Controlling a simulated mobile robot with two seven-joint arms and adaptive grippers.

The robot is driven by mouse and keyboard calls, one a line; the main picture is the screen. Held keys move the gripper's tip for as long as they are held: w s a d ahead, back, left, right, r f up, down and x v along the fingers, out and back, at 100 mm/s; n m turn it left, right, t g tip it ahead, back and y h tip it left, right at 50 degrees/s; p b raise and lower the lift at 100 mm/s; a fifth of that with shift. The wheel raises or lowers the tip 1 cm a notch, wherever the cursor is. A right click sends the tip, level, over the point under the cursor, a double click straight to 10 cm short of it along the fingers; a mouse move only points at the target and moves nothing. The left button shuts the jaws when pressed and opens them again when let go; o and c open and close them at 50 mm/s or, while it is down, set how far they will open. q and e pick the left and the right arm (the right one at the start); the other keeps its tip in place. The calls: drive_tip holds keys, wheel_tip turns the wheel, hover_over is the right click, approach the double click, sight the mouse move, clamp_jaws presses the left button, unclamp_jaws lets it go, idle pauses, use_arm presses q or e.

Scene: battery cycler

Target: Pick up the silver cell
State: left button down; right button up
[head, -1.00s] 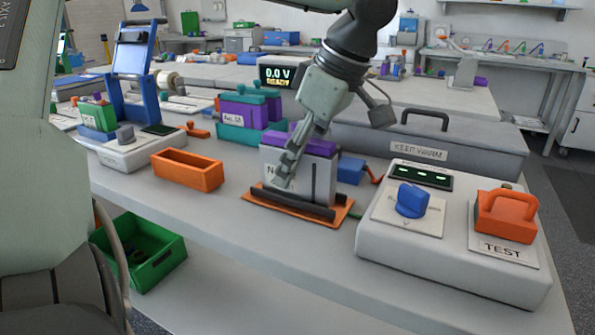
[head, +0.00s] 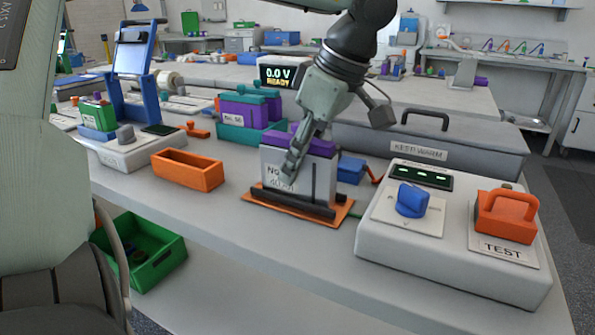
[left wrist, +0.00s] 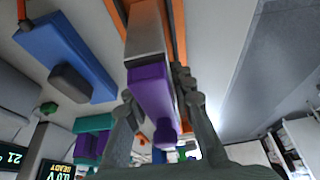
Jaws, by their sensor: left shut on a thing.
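The silver cell (head: 324,176) is a grey block with a purple top (head: 318,146) and a label on its front. It stands upright in a dark-railed holder on an orange base (head: 343,212). My left gripper (head: 292,165) reaches down from above and is shut on the cell, with one finger showing across its front face. In the left wrist view the fingers lie on both sides of the cell (left wrist: 145,38), near its purple top (left wrist: 150,88). The cell's lower end is hidden by the front rail. My right gripper is not in view.
A white tester (head: 450,260) with a blue knob and an orange handle stands to the right. An orange bin (head: 187,172) lies left of the holder. A blue block (head: 351,170) and a grey keep-warm box (head: 470,160) are behind. The bench front is clear.

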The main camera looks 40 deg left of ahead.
use_arm(q)
drive_tip(key=shift+r, duration=0.15)
drive_tip(key=shift+r, duration=0.4)
wheel_tip(320, 180, up, 3)
drive_tip(key=shift+r, duration=0.15)
drive_tip(key=s+a+r, duration=0.6)
drive_tip(key=s+a, duration=0.1)
drive_tip(key=s, duration=0.1)
drive_tip(key=shift+s+a+r, duration=0.35)
drive_tip(key=shift+s, duration=0.05)
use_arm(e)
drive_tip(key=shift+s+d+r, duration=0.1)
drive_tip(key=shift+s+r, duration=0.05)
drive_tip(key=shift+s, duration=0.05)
